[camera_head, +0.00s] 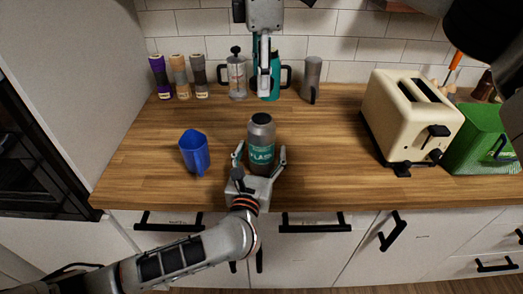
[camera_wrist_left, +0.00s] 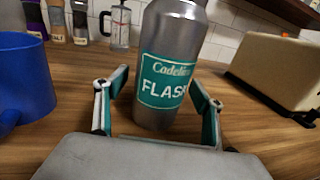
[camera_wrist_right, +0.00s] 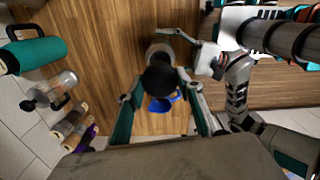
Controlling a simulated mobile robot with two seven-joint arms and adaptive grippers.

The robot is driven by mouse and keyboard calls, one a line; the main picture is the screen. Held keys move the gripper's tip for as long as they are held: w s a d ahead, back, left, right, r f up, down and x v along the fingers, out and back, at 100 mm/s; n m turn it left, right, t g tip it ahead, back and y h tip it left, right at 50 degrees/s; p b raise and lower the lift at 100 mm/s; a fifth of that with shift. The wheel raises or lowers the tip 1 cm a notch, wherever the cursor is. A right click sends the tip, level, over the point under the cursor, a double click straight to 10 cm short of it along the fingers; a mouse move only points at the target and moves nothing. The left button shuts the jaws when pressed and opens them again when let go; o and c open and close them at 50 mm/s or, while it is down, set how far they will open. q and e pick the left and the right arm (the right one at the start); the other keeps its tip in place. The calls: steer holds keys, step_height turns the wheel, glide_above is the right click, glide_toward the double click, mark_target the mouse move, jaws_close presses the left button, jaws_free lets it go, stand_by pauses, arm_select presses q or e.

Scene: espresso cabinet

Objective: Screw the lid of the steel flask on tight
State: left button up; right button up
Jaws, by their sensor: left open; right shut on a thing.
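The grey steel flask (camera_head: 262,136) with a teal label stands upright on the worktop. It also shows in the left wrist view (camera_wrist_left: 175,45), its top cut off. My left gripper (camera_head: 260,155) is open, its fingers on either side of the flask's lower body with gaps beside it. My right gripper (camera_head: 263,95) points down above the flask. In the right wrist view its fingertips are shut on the round black lid (camera_wrist_right: 158,80), which partly hides the flask (camera_wrist_right: 165,48). The flask's top looks dark in the head view; I cannot tell how the lid meets the neck.
A blue mug (camera_head: 194,152) stands left of the flask. A cream toaster (camera_head: 410,115) and a green box (camera_head: 482,140) stand at right. A french press (camera_head: 236,75), spice jars (camera_head: 180,77) and a grey tumbler (camera_head: 311,78) line the back wall.

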arm_select(q)
steer(key=shift+c, duration=0.3)
steer(key=c, duration=1.6)
steer(key=shift+c, duration=0.2)
arm_select(e)
glide_above(261, 123)
steer(key=shift+f, duration=2.55)
steer(key=shift+f, duration=0.1)
steer(key=shift+f, duration=0.75)
steer(key=shift+f, duration=0.55)
